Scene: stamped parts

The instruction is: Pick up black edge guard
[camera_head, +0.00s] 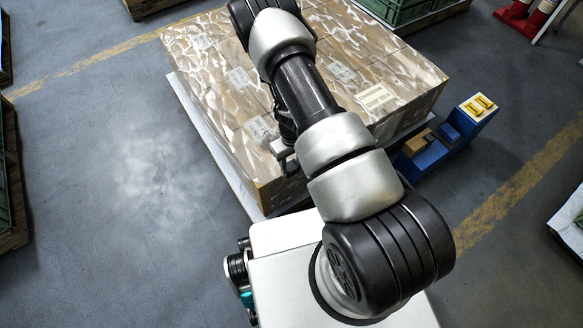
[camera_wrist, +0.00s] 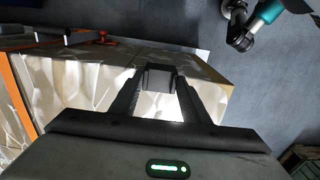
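My gripper (camera_wrist: 159,78) reaches down beside the near left side of a wrapped carton load; in the head view it (camera_head: 282,152) is partly hidden by my arm. In the wrist view its two dark fingers stand apart. A small dark grey, block-like piece (camera_wrist: 159,80) fills the gap between the fingertips. It may be the black edge guard, but its shape is not clear. I cannot tell whether the fingers press on it or only stand around it.
The wrapped cartons (camera_head: 215,85) sit on a pallet under my arm. A blue stand (camera_head: 428,155) to their right holds a brown box (camera_head: 418,142), a dark block (camera_head: 448,132) and a yellow-marked tray (camera_head: 478,107). Green crates (camera_head: 395,10) stand behind.

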